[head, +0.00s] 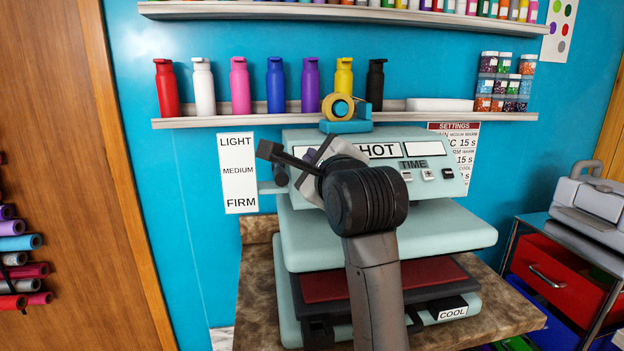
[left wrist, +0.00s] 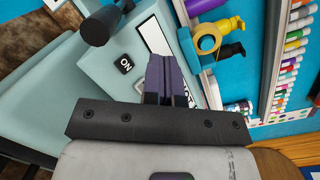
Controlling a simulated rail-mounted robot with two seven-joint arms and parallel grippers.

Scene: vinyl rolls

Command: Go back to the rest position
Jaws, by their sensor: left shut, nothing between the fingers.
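My left gripper (head: 314,157) is in front of the upper left part of the pale green heat press (head: 440,228), with my dark arm covering part of the machine. In the left wrist view my purple fingers (left wrist: 168,82) are shut together with nothing between them, over the press's top housing. The press has a panel reading HOT and TIME, and a black handle (head: 270,151) close left of my gripper. A black knob shows beside an ON button (left wrist: 125,65) in the left wrist view. My right gripper is in neither view.
The press stands on a brown stone-like counter (head: 503,310). A tape dispenser (head: 345,115) sits on top of it. A shelf (head: 220,121) with several coloured bottles runs behind. A red drawer unit (head: 560,275) is at right, and vinyl rolls (head: 20,243) are at far left.

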